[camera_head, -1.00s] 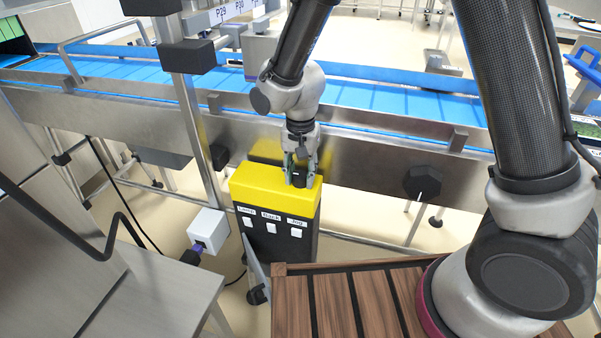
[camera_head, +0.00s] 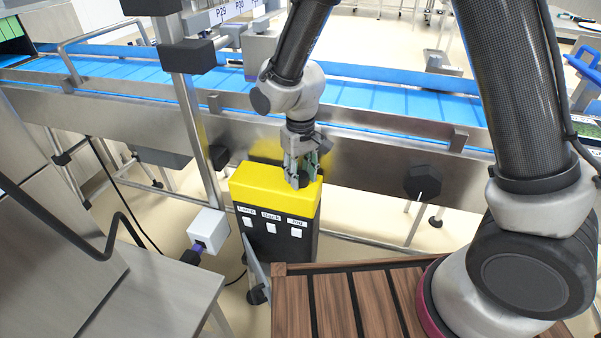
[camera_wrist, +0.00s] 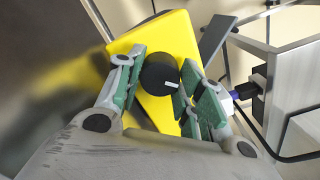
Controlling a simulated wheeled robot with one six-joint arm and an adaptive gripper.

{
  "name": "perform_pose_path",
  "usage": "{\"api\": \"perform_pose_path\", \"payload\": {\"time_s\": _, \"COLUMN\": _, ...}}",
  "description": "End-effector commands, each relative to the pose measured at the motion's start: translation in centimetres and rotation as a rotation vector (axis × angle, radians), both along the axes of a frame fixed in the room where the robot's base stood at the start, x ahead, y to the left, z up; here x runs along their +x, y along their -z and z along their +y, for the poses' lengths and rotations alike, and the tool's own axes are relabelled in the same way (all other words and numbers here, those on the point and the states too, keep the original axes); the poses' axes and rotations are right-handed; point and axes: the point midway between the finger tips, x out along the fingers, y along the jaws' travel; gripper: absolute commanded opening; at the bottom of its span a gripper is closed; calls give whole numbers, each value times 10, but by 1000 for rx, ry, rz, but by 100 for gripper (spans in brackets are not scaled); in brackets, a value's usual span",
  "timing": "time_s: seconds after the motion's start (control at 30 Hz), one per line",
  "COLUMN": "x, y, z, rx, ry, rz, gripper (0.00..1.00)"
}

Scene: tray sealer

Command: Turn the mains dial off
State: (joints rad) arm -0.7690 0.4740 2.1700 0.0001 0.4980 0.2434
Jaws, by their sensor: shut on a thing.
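A round black dial (camera_head: 305,181) sits on top of a yellow-topped black box (camera_head: 250,187) beside the conveyor. My gripper (camera_head: 301,175) points down over the box and is shut on this dial, with one finger on each side. In the wrist view the dial (camera_wrist: 158,75) lies between the green-padded fingers of my gripper (camera_wrist: 166,82). Its white mark points to the right in that view. The fingers partly hide the dial in the head view. I cannot read any on or off marking beside it.
The box front has several labelled white switches (camera_head: 271,228). A white socket box (camera_head: 208,229) with a plug stands left. A blue conveyor belt (camera_head: 390,103) runs behind.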

Motion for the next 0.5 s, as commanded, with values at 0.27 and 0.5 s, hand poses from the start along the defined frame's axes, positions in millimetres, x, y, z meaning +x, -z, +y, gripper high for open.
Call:
{"api": "perform_pose_path", "payload": {"time_s": 0.27, "x": 1, "y": -1, "z": 0, "rx": 1, "ry": -259, "rz": -2, "gripper": 13}}
{"api": "perform_pose_path", "payload": {"time_s": 0.5, "x": 1, "y": -1, "z": 0, "rx": 1, "ry": -463, "rz": -2, "gripper": 13}}
